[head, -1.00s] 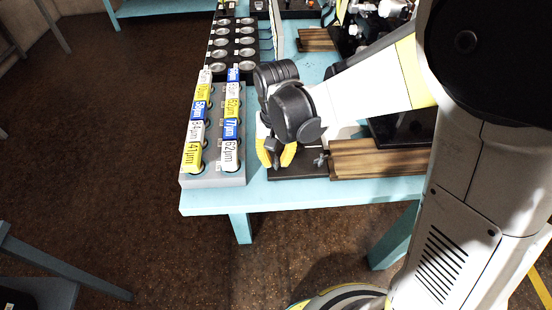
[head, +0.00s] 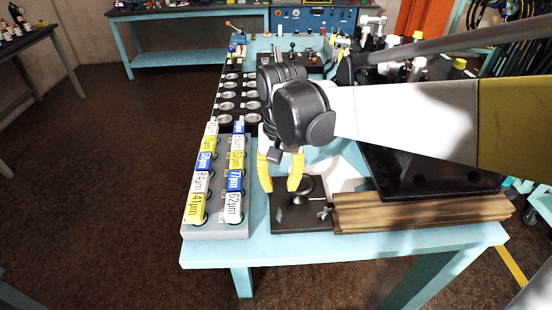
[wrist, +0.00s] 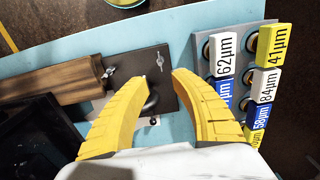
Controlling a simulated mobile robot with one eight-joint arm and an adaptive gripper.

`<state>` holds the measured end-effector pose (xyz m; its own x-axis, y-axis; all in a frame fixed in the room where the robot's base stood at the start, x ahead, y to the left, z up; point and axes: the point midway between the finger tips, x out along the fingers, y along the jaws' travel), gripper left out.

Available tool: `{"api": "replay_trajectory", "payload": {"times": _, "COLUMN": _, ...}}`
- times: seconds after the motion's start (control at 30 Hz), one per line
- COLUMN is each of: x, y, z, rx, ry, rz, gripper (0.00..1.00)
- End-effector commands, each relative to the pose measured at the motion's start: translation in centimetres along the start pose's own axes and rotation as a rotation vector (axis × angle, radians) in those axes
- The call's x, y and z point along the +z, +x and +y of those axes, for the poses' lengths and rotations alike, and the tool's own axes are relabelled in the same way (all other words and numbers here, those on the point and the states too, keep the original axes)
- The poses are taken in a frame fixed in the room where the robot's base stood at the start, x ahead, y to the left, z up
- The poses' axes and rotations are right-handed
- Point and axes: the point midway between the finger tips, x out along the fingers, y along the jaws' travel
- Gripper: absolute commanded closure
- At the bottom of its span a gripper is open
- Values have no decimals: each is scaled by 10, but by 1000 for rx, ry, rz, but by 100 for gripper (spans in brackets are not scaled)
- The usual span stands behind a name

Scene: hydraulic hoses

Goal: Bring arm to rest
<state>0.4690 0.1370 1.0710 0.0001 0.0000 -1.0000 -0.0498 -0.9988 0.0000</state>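My gripper (head: 280,172) with yellow fingers points down over a dark plate (head: 287,221) at the front of the light blue table (head: 330,248). In the wrist view, the fingers of my gripper (wrist: 160,78) are spread apart, with nothing between their tips. My white arm reaches in from the right.
A grey rack (head: 213,231) of labelled blocks (head: 235,205) stands left of my gripper. A black tray of round cups (head: 229,95) is behind it. A wooden block (head: 425,211) and a black slab (head: 440,180) lie to the right. Open floor (head: 100,180) is at left.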

Motion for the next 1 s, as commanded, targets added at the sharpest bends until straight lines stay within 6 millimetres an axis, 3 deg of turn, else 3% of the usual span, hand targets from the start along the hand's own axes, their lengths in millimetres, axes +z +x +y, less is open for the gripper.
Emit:
{"api": "replay_trajectory", "payload": {"times": 0.6, "x": 2, "y": -10, "z": 4, "rx": -4, "ry": 0, "rz": 12, "gripper": 71}}
{"api": "replay_trajectory", "payload": {"times": 0.77, "x": 19, "y": -23, "z": 33, "rx": -31, "ry": -4, "rz": 103, "gripper": 71}}
{"api": "replay_trajectory", "payload": {"times": 1.0, "x": 62, "y": -37, "z": 95, "rx": -57, "ry": -22, "rz": 359, "gripper": 71}}
